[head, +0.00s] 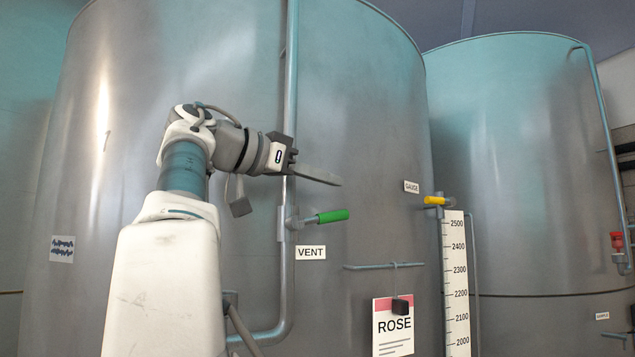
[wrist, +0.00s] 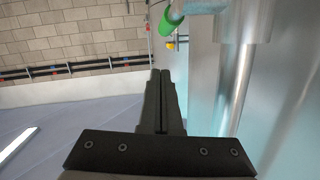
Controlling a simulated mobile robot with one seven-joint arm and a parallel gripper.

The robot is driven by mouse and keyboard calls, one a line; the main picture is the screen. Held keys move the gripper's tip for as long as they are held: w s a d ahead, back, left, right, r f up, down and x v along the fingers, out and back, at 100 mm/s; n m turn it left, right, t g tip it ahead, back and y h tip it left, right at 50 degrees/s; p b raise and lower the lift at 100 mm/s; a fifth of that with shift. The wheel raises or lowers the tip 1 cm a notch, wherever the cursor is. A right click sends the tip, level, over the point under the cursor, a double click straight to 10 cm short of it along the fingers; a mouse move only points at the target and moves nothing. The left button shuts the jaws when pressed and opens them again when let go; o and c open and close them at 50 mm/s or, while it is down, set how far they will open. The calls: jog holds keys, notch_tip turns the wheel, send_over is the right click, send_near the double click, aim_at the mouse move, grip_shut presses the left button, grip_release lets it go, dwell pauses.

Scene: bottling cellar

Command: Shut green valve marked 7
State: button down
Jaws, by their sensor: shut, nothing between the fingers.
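A valve with a green lever (head: 333,216) sits on a vertical pipe (head: 289,120) on the front of the large steel tank. Its lever points right, roughly level, across the pipe. A label below it reads VENT (head: 311,253); I see no 7. My gripper (head: 338,182) is shut and empty, its fingers pointing right, above the lever in the head view and apparently apart from it. In the wrist view the shut fingers (wrist: 160,74) point up the picture, and the green lever (wrist: 168,22) shows just beyond their tips, partly cut off by the top edge.
A yellow lever (head: 434,200) by a GAUGE label and a level scale (head: 457,270) are to the right. A red valve (head: 617,241) is on the second tank. A small rail (head: 384,266) and a ROSE sign (head: 392,335) are below right. The pipe runs close beside my gripper.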

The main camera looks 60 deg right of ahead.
jog(key=w+a+r+p, duration=0.2)
jog(key=w+a+r, duration=0.1)
jog(key=a+r, duration=0.2)
jog(key=a, duration=0.2)
jog(key=shift+a+r+p, duration=0.3)
jog(key=shift+a+p, duration=0.05)
jog(key=shift+p, duration=0.05)
jog(key=shift+w+a, duration=0.1)
jog(key=shift+w, duration=0.05)
